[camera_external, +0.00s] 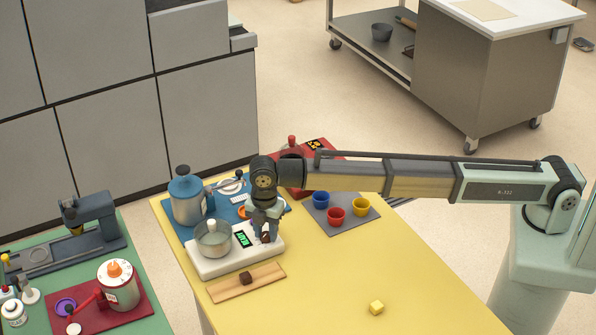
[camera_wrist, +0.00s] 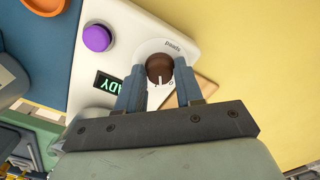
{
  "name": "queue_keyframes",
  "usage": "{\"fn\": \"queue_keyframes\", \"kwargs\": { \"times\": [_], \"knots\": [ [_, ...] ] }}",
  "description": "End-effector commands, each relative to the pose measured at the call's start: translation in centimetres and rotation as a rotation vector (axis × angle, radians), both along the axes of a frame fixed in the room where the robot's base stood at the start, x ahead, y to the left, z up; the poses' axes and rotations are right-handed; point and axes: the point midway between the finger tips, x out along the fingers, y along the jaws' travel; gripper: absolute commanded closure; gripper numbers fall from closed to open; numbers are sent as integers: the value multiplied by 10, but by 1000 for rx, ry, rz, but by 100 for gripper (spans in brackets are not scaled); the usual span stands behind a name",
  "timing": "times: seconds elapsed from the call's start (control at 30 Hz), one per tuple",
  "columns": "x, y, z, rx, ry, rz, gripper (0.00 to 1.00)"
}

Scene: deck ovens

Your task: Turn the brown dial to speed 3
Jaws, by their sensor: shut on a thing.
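The brown dial (camera_wrist: 159,66) sits on the white face of a machine (camera_wrist: 128,38), beside printing that reads "speed" upside down. A short white pointer mark shows on the dial's near side, close to a small printed 0; other numbers are hidden or too small to read. My gripper (camera_wrist: 160,75) is shut on the dial, one finger on each side.
A purple button (camera_wrist: 97,38) and the lit display (camera_wrist: 107,83) are beside the dial. Several coloured cups stand on a grey mat (camera_external: 345,228).

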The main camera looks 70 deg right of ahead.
Motion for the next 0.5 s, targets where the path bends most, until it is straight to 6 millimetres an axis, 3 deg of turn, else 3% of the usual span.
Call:
{"fn": "queue_keyframes", "kwargs": {
  "times": [0.5],
  "knots": [
    [0, 0, 0, 0, -1, -492, 94]
  ]
}}
